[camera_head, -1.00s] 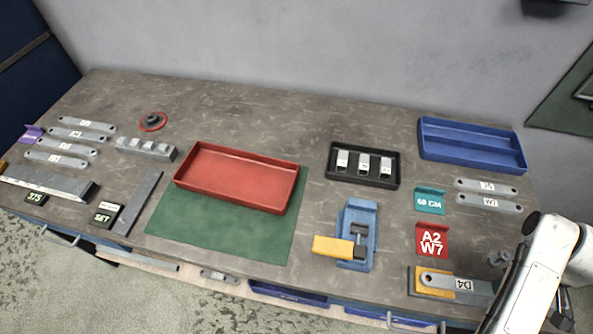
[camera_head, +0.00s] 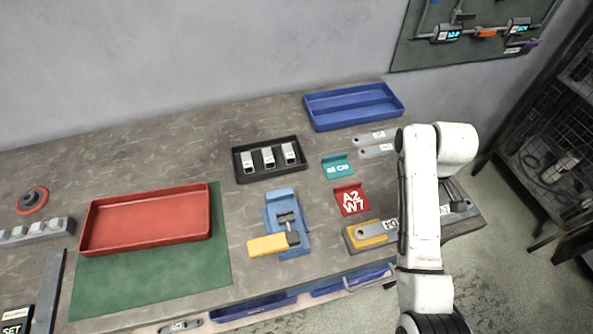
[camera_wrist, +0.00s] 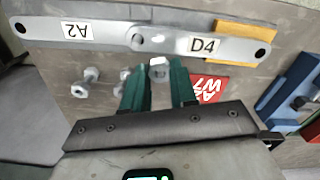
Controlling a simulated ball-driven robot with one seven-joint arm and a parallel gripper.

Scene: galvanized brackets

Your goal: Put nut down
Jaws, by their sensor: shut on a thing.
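In the wrist view, my gripper (camera_wrist: 160,86) has green fingers shut on a small shiny metal nut (camera_wrist: 158,68) at the fingertips. The nut is in front of two flat galvanized brackets whose ends meet: the A2 bracket (camera_wrist: 102,34) at left and the D4 bracket (camera_wrist: 228,46) at right. A round hole shows where they meet. I cannot tell whether the nut touches the brackets. In the head view, the D4 bracket (camera_head: 376,235) lies on a yellow block (camera_head: 359,241), partly behind my arm, which hides my gripper.
Loose bolts (camera_wrist: 91,78) lie on the bench left of my fingers. A black tray (camera_head: 240,172), red tray (camera_head: 92,238) and blue tray (camera_head: 312,120) stand farther left and back.

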